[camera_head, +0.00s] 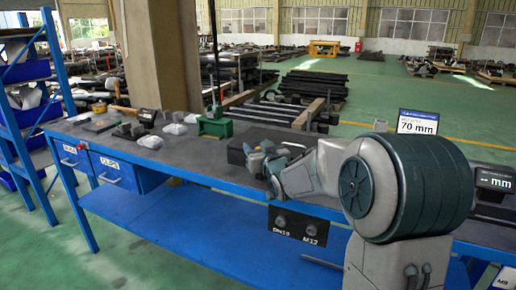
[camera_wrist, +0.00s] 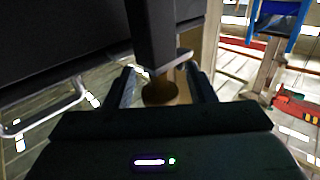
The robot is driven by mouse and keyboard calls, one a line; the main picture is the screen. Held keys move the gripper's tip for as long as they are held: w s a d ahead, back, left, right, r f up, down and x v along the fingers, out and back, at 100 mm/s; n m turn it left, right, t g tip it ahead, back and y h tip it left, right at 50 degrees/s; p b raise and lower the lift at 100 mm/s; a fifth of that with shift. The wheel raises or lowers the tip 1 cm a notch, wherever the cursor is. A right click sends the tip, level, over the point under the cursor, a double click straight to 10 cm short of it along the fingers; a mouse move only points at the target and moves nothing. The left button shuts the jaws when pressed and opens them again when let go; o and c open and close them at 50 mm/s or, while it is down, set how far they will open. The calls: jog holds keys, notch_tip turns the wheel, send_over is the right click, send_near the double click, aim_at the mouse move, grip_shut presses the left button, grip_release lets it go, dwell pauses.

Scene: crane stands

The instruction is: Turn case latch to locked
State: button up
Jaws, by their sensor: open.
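A black box-like case (camera_head: 262,137) stands on the dark bench top in the head view, partly hidden behind my gripper (camera_head: 268,168). In the wrist view my gripper (camera_wrist: 163,88) is open, its two dark fingers spread. A dark upright block (camera_wrist: 152,35) rises just beyond the fingers, with a brown rounded piece (camera_wrist: 160,92) at its lower end, showing between them. I cannot tell whether either finger touches it. A large dark surface (camera_wrist: 55,35) fills the upper left. No latch marking is readable, so its position cannot be told.
The blue bench (camera_head: 200,190) carries a green vise (camera_head: 215,123) and several small parts to the left. A blue drawer (camera_head: 117,172) hangs below. A hanging black plate (camera_head: 297,226) with round pieces is under the front edge. A display (camera_head: 418,122) reads 70 mm.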

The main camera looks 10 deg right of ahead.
jog(key=c, duration=1)
